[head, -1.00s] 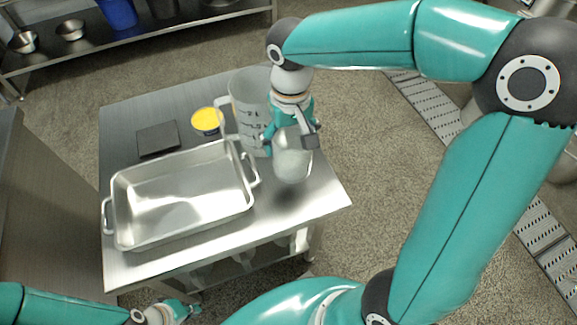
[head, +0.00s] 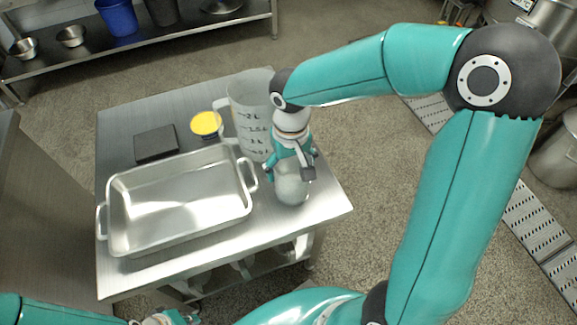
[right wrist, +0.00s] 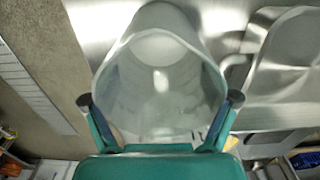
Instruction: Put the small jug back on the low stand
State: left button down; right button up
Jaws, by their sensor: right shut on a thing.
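The small jug (head: 291,188), pale and translucent, is held by my right gripper (head: 293,165) at the right end of the steel table. It is roughly upright and its base looks close to the tabletop; I cannot tell if it touches. In the right wrist view the jug (right wrist: 160,85) stands between the two fingers of my right gripper (right wrist: 160,105), which are shut on it. A dark, flat square block (head: 156,144), seemingly the low stand, lies at the back left with its top bare. My left gripper (head: 172,318) is partly cut off at the bottom edge.
A large graduated jug (head: 250,115) stands just behind the small jug. A yellow-topped tub (head: 206,124) stands between it and the dark block. A steel roasting pan (head: 112,212) with raised handles fills the table's front left. Free tabletop (head: 318,205) shows at the right corner.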

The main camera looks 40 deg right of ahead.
jog(key=o, duration=1.3)
jog(key=shift+c, duration=0.2)
notch_tip(320, 180, up, 12)
jog(key=p, duration=0.3)
